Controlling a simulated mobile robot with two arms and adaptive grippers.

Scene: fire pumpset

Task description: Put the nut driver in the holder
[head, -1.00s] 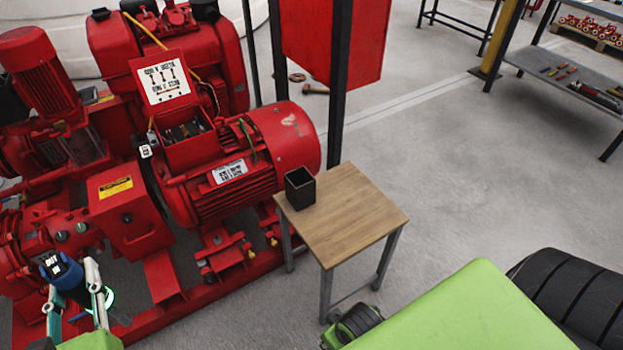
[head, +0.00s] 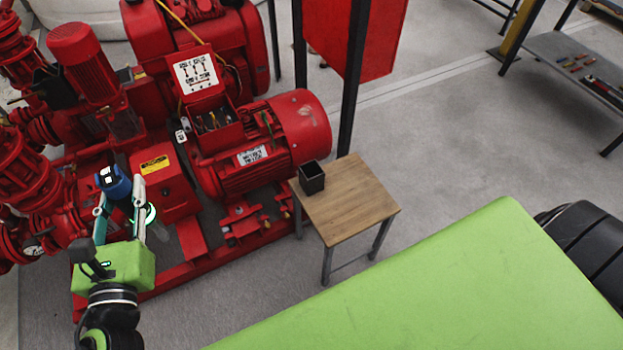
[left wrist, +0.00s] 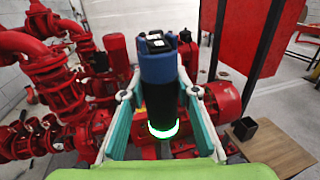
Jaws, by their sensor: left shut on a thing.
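The nut driver (head: 114,181), with a blue cap and a dark body, is upright between the fingers of my left gripper (head: 121,205) at the left of the head view. The left gripper is shut on it. In the left wrist view the nut driver (left wrist: 160,66) stands between the two fingers (left wrist: 158,95), with a glowing green-white ring at its lower end. The holder (head: 311,179), an open black square cup, stands on a small wooden table, apart from and to the right of the gripper. It also shows in the left wrist view (left wrist: 243,128). My right gripper is not in view.
The wooden table (head: 350,207) has free room around the holder. Red pumps and a motor (head: 270,140) stand between the gripper and the table's far side. A dark post (head: 350,105) and red cabinet (head: 357,35) rise behind the table. A shelf (head: 570,55) holds tools at upper right.

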